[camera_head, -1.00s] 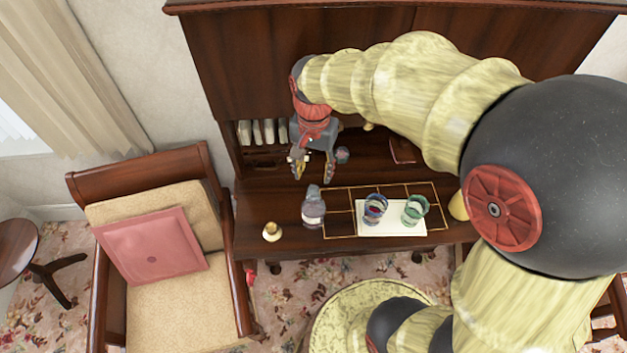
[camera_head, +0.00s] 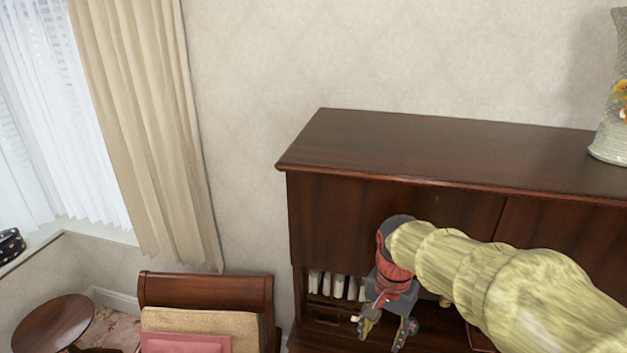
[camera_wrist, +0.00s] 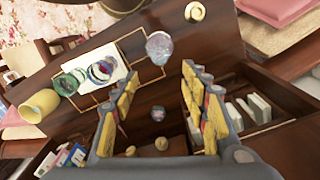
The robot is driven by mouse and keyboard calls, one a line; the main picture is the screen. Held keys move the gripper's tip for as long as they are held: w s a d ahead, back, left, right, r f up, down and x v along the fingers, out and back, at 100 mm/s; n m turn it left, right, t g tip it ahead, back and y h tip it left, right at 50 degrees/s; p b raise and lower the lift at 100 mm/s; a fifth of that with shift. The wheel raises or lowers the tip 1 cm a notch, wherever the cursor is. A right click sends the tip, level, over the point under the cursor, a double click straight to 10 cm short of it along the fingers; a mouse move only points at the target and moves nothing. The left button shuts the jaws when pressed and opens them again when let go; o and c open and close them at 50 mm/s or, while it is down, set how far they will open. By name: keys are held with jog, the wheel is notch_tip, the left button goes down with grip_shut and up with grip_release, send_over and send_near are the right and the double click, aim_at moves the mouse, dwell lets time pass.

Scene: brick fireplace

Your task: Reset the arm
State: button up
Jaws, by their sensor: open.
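My gripper (camera_head: 385,327) is open in the head view, in front of the dark wooden cabinet (camera_head: 400,217). In the wrist view my gripper (camera_wrist: 160,88) has its two fingers wide apart with nothing held between them. Beyond the fingertips lies the desk top (camera_wrist: 215,40). On it are a clear bottle (camera_wrist: 160,47), a small round pale-topped item (camera_wrist: 195,12), two patterned glasses (camera_wrist: 99,72) (camera_wrist: 66,84) by a white sheet (camera_wrist: 112,58), and a yellow cup (camera_wrist: 39,106).
White books (camera_head: 338,285) stand in the cabinet's left cubby, close to my gripper. A chair (camera_head: 205,290) with a pink cushion (camera_head: 186,343) is at the left. A vase (camera_head: 612,110) stands on the cabinet top. A small round table (camera_head: 52,322) is at the lower left.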

jog(key=s+f+n+t+b, duration=0.5)
jog(key=s+f+n+b, duration=0.3)
jog(key=b, duration=1.2)
jog(key=s+f, duration=0.3)
jog(key=s, duration=0.2)
jog(key=shift+s+f, duration=0.15)
jog(key=shift+s, duration=0.25)
jog(key=shift+d, duration=0.1)
jog(key=shift+c, duration=0.9)
